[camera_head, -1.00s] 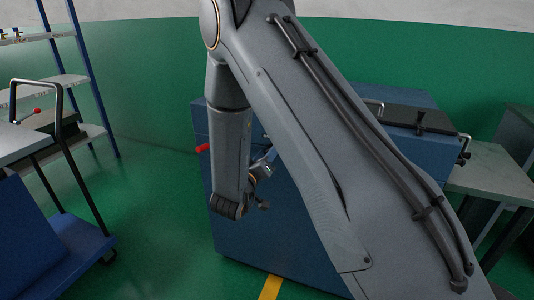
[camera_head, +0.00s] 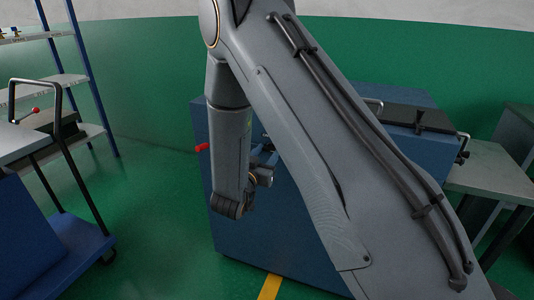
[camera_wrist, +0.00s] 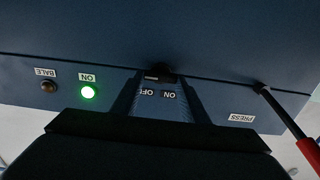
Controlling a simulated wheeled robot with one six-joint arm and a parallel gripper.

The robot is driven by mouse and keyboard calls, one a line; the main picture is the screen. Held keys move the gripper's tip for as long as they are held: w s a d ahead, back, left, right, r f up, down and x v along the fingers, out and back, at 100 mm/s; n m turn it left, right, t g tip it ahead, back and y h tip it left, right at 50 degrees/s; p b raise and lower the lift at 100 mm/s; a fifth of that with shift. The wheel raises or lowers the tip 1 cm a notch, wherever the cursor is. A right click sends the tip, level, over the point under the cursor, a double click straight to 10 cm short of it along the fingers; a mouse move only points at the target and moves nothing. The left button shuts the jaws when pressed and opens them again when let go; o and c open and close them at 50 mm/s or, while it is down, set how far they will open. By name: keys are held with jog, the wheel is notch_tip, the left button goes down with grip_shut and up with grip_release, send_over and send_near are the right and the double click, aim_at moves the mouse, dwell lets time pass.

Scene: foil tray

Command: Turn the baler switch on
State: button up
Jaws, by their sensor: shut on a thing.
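The baler (camera_head: 300,240) is a large blue cabinet behind my arm in the head view. In the wrist view its panel appears upside down. The baler switch (camera_wrist: 159,73), a small dark knob, sits at the top of an OFF/ON label plate (camera_wrist: 160,104). My gripper (camera_wrist: 160,79) is shut on the switch, one dark finger on each side, hiding much of it. A green lamp (camera_wrist: 88,92) by an ON label is lit.
A dark button (camera_wrist: 48,87) marked BALE is left of the lamp. A lever with a red grip (camera_wrist: 309,150) sticks out at right, near a PRESS label (camera_wrist: 241,118). A blue cart (camera_head: 60,240) and shelves (camera_head: 60,80) stand left, a bench (camera_head: 490,170) right.

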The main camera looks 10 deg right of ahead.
dwell(0.4)
jog(key=o, duration=1.1)
jog(key=shift+c, duration=0.2)
jog(key=v, duration=0.8)
jog(key=shift+w, duration=0.15)
